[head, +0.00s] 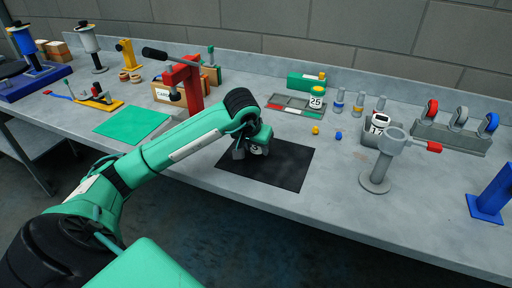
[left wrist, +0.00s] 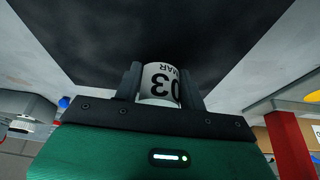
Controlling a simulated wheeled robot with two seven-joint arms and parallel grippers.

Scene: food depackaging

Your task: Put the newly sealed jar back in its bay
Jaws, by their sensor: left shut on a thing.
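My left gripper (head: 253,152) is low over the black mat (head: 285,165), shut on a white-labelled jar (head: 257,151). In the left wrist view the jar (left wrist: 159,82) sits between the two fingers (left wrist: 160,88), its label reading "03" and "MAR" upside down. The jar's lid is hidden. I cannot tell whether the jar touches the mat. Behind the mat lies a flat grey tray (head: 275,105) with coloured marks along its front edge. A jar labelled 25 (head: 316,100) with a yellow lid stands at its right end. My right gripper is not in view.
A red press (head: 190,82) stands left of the tray. Right of it are small clear bottles (head: 339,100), a jar labelled 17 (head: 378,123) and a grey stand with a ring (head: 377,178). Small yellow and blue pieces (head: 338,135) lie in front of the bottles.

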